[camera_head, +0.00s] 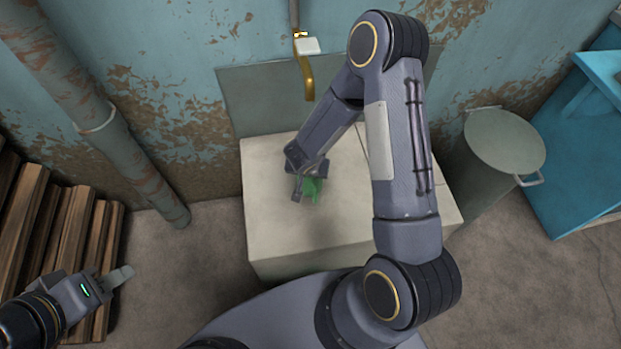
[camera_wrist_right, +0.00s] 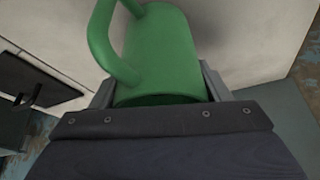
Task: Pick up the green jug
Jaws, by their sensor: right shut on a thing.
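The green jug (camera_head: 311,188) is on or just over the pale block-like counter (camera_head: 270,225), partly hidden by my right gripper (camera_head: 303,184). In the right wrist view the jug (camera_wrist_right: 165,50) fills the space between the two fingers (camera_wrist_right: 158,88), with its handle towards the upper left. My right gripper is shut on the jug's body. I cannot tell whether the jug touches the counter. My left gripper (camera_head: 122,275) is at the lower left, away from the jug, and its finger gap is not clear.
A brass tap (camera_head: 305,75) hangs on the wall behind the counter. A lidded metal bin (camera_head: 500,150) and a blue table (camera_head: 580,150) stand to the right. Wooden planks (camera_head: 70,235) and a pipe (camera_head: 100,115) are at the left. The counter around the jug is clear.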

